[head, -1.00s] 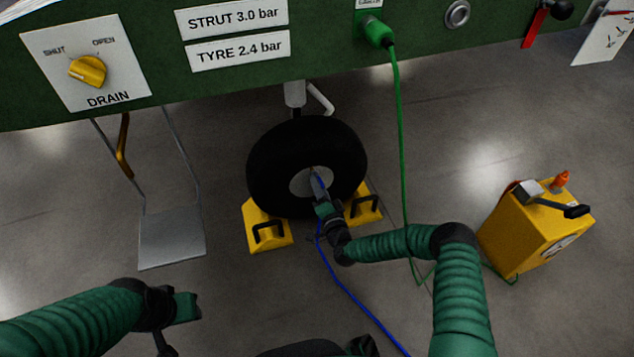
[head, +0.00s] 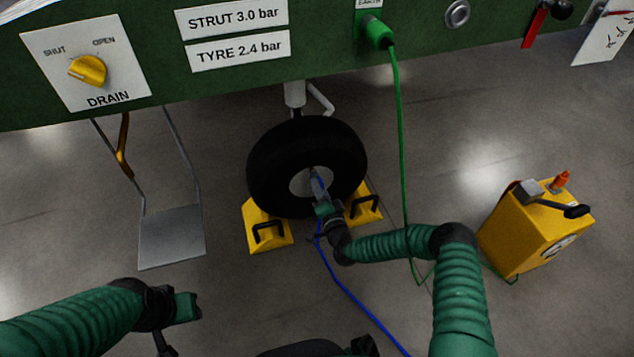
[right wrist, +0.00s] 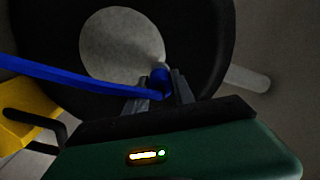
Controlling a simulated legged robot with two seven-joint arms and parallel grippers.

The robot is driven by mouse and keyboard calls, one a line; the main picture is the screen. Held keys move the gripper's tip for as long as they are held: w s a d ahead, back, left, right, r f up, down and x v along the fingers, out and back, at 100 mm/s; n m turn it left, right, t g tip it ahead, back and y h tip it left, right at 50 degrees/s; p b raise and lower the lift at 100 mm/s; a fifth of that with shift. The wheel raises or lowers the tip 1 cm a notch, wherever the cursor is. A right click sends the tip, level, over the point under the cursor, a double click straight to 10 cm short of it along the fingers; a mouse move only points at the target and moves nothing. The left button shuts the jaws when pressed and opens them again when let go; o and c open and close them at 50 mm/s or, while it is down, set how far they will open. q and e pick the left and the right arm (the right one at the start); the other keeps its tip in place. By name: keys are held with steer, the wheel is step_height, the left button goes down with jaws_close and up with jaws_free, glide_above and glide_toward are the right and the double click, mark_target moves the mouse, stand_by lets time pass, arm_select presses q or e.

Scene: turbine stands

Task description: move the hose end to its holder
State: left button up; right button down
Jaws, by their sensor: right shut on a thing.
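The blue hose (head: 350,294) runs up from the floor to the wheel (head: 263,160). My right gripper (head: 319,190) is at the wheel's grey hub (head: 300,180). In the right wrist view my right gripper (right wrist: 160,90) is shut on the blue hose end (right wrist: 159,80), which is at the rim of the pale hub disc (right wrist: 120,45). Whether the end touches the hub or is fixed on it, I cannot tell. My left gripper (head: 187,307) is at the lower left, away from the wheel; its fingers do not show clearly. I cannot make out a hose holder.
Yellow chocks (head: 256,219) with black handles sit at the wheel. A yellow box cart (head: 520,240) stands at the right. A green cable (head: 399,130) hangs from the green panel (head: 330,50). A grey step plate (head: 170,240) is at the left.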

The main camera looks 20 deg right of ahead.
steer(key=shift+s+p, duration=0.55)
steer(key=shift+s, duration=0.2)
stand_by(0.4)
steer(key=shift+s+p, duration=0.75)
steer(key=shift+s, duration=0.6)
